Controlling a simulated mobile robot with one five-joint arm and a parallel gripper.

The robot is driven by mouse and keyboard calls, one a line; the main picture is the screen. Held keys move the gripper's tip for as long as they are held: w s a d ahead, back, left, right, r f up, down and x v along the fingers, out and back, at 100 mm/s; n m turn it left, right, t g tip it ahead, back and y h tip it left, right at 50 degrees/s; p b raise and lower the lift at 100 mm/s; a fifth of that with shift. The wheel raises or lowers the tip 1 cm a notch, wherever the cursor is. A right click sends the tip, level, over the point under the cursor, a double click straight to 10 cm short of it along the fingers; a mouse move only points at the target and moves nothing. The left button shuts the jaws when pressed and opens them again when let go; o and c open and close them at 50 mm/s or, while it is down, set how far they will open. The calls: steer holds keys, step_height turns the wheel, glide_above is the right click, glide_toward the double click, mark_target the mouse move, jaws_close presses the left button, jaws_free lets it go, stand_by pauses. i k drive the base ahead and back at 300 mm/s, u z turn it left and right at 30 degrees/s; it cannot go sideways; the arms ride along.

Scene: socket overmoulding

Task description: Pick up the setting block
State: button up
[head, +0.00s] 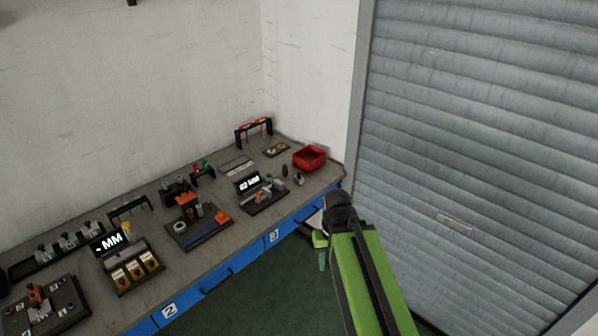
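I cannot tell for sure which small piece is the setting block. Candidates are small, dark upright pieces on the bench: one (285,171) and another (299,179), both near the red bin. A gauge stand (265,193) with a lit "MM" display (249,184) stands just left of them and carries small grey and green parts. My gripper (321,250) hangs off the bench's front edge, at the end of my green arm, right of the drawers and apart from those pieces. It is small and partly hidden by my arm, so its finger opening does not show.
The long grey workbench (232,207) with blue drawers runs along the wall. It holds a red bin (310,158), an orange-and-black fixture (197,225), a tray of yellow-labelled boxes (136,270) and a second display (111,242). A roller shutter (480,130) stands right. Green floor (270,300) is clear.

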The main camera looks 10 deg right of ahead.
mark_target(298, 179)
steer(key=k, duration=1.65)
steer(key=z, duration=0.35)
steer(key=i, duration=3.9)
steer(key=z, duration=0.15)
steer(key=k, duration=0.1)
steer(key=u, duration=3.4)
steer(key=i, duration=0.6)
steer(key=u, duration=0.05)
